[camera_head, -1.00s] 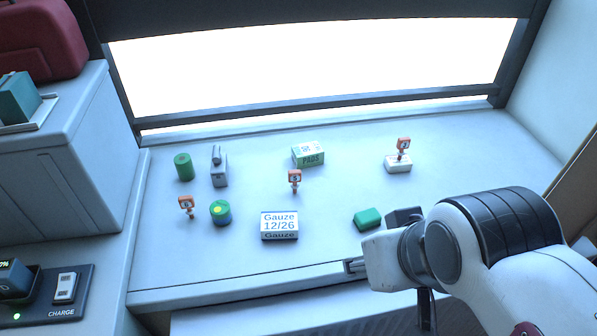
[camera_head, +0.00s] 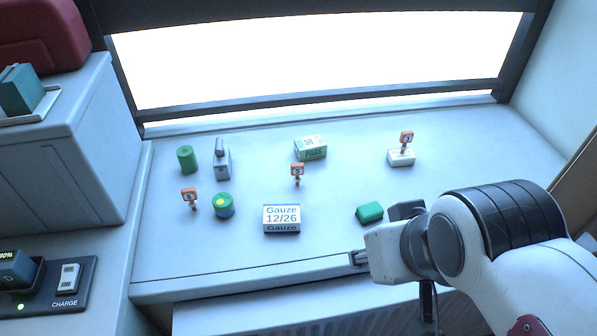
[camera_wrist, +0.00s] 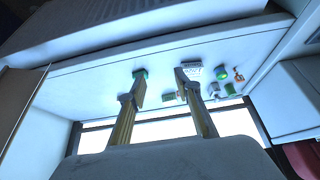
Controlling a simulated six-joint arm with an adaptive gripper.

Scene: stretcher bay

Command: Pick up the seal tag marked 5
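Three small orange tags with pale marked faces stand on the grey bench in the head view. One is at the left (camera_head: 190,197), one in the middle (camera_head: 297,172), and one at the right (camera_head: 405,138) on a white block (camera_head: 401,158). Their digits are too small to read surely, so I cannot tell which is marked 5. My gripper (camera_wrist: 160,75) is open in the wrist view, with nothing between its fingers. In the head view it is at the bench's front edge, apart from all the tags, its fingers mostly hidden.
A green block (camera_head: 369,212) lies nearest my gripper. A gauze box (camera_head: 281,219), a pads box (camera_head: 311,148), a grey upright device (camera_head: 222,160), a green cylinder (camera_head: 187,159) and a green-and-blue round container (camera_head: 223,206) stand around the tags.

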